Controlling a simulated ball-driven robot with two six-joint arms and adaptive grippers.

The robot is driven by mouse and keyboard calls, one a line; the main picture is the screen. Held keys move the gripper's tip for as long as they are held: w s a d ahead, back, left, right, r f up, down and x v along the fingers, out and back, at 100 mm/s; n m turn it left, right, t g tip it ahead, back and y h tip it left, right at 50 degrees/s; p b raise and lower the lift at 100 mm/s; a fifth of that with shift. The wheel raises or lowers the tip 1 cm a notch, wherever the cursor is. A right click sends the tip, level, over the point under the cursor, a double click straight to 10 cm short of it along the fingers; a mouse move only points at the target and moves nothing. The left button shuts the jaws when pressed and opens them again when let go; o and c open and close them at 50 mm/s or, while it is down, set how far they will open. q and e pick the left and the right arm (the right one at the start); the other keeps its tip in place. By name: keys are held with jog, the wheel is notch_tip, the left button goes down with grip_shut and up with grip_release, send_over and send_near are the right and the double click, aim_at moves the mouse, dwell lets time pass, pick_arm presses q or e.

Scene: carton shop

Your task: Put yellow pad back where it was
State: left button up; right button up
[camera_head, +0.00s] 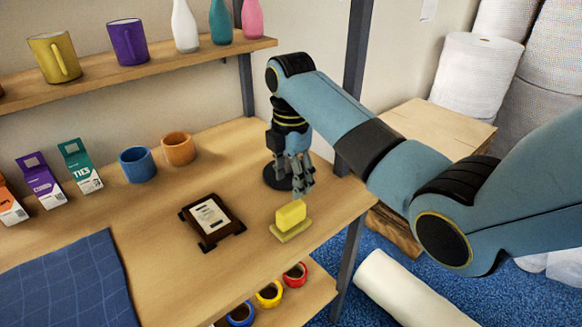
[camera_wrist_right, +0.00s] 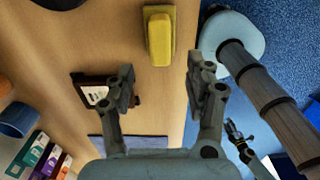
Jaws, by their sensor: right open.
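The yellow pad (camera_head: 290,215) is a thick yellow block on a flat, duller yellow base (camera_head: 278,236) near the right front edge of the bench. In the right wrist view the pad (camera_wrist_right: 160,40) lies beyond the fingertips, roughly centred between them, with the base (camera_wrist_right: 148,12) showing around it. My right gripper (camera_head: 300,188) points down just behind and above the pad in the head view. Its fingers (camera_wrist_right: 160,82) are spread apart with nothing between them. The pad looks free of the fingers. My left gripper is not seen in the head view.
A dark-framed stand with a label (camera_head: 211,216) lies left of the pad. A black round base (camera_head: 278,180) is partly behind my right gripper. Blue and orange mugs (camera_head: 138,165) stand further back. A blue mat (camera_head: 65,280) lies at the left. Tape rolls (camera_head: 269,293) sit on the lower shelf.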

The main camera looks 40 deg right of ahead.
jog(key=shift+r, duration=1.5)
